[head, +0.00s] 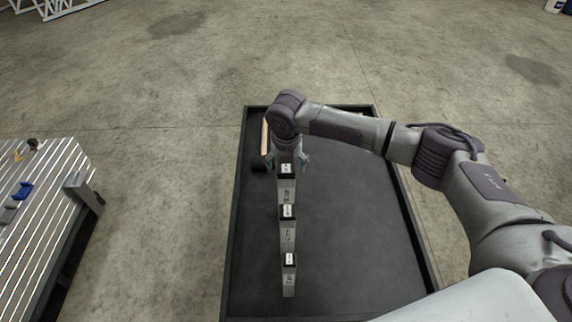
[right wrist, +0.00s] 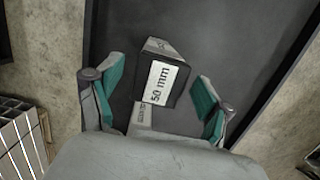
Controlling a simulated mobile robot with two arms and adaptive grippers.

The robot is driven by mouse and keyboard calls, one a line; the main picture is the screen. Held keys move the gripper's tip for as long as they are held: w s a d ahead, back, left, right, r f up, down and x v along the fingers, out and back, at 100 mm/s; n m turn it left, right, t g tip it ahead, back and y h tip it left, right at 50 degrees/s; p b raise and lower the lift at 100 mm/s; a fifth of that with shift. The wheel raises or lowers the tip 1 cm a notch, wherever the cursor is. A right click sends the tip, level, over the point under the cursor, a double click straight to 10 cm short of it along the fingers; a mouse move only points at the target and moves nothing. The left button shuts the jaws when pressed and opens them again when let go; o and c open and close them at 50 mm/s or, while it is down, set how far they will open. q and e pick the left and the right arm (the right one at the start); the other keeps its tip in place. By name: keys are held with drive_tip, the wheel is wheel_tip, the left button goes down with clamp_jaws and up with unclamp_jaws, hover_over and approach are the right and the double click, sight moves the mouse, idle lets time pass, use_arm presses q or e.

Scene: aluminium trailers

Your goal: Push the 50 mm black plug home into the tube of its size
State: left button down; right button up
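The 50 mm black plug (right wrist: 179,82) has a white label reading "50 mm" and sits between the fingers of my right gripper (right wrist: 156,95) in the right wrist view. Those teal-padded fingers are spread, with a gap on each side of the plug. In the head view the right gripper (head: 288,164) is over the farthest of three labelled black tops in a row. Grey tube wall (right wrist: 162,46) shows beside the plug in the wrist view. I cannot tell how deep the plug sits. My left gripper is not in view.
Two more grey tubes with labelled black tops, a middle one (head: 287,232) and a nearest one (head: 289,280), stand in line on a dark rimmed tray (head: 360,230). A wooden-handled mallet (head: 265,137) lies behind the gripper. A slatted bench (head: 40,215) is left. The tray's right side is clear.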

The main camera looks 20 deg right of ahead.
sight(286, 171)
drive_tip(key=shift+r, duration=0.1)
wheel_tip(286, 171, up, 12)
drive_tip(key=s, duration=0.1)
drive_tip(key=shift+s+a, duration=0.25)
drive_tip(key=shift+s, duration=0.15)
drive_tip(key=shift+f, duration=0.25)
